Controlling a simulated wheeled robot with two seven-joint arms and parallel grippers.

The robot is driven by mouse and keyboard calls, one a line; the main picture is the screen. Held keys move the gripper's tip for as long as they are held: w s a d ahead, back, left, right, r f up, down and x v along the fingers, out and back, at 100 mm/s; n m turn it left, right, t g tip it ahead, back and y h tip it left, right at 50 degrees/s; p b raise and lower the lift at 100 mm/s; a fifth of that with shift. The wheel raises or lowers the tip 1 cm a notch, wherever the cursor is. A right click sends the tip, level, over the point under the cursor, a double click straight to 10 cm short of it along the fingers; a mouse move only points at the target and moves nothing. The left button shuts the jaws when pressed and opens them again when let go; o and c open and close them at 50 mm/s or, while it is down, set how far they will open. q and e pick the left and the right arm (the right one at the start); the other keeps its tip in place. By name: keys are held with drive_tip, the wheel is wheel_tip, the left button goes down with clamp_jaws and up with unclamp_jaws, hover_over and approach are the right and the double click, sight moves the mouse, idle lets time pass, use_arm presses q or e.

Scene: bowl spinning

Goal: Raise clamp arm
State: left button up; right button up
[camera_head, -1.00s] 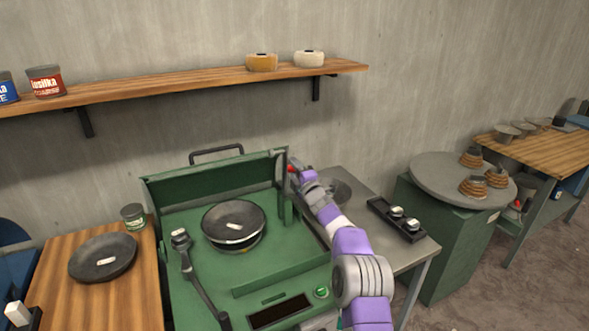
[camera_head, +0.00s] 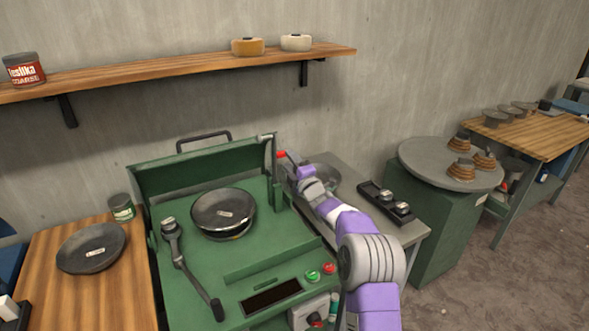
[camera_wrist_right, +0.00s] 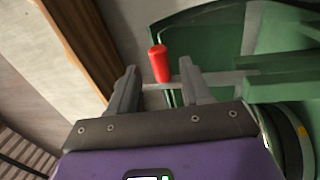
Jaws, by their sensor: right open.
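The clamp arm's red handle (camera_head: 281,154) shows beside the green post at the right rear of the green machine (camera_head: 205,262). A short grey metal end (camera_head: 265,137) shows at the top of that post. My right gripper (camera_head: 290,168) is open beside the red handle. In the right wrist view, the red handle (camera_wrist_right: 160,64) stands between the two spread fingers of the gripper (camera_wrist_right: 159,80), with a grey bar behind it. I cannot tell whether the fingers touch it. A dark bowl (camera_head: 223,213) sits on the machine. My left gripper is not in view.
A black-handled lever (camera_head: 190,268) lies on the machine's left side. A grey side table (camera_head: 405,232) with a black knob unit (camera_head: 390,203) stands to the right. A wooden shelf (camera_head: 180,70) hangs above. A wooden table (camera_head: 110,295) with a dark pan (camera_head: 91,248) is left.

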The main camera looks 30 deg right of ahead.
drive_tip(key=shift+s+f, duration=0.2)
drive_tip(key=shift+s, duration=1.1)
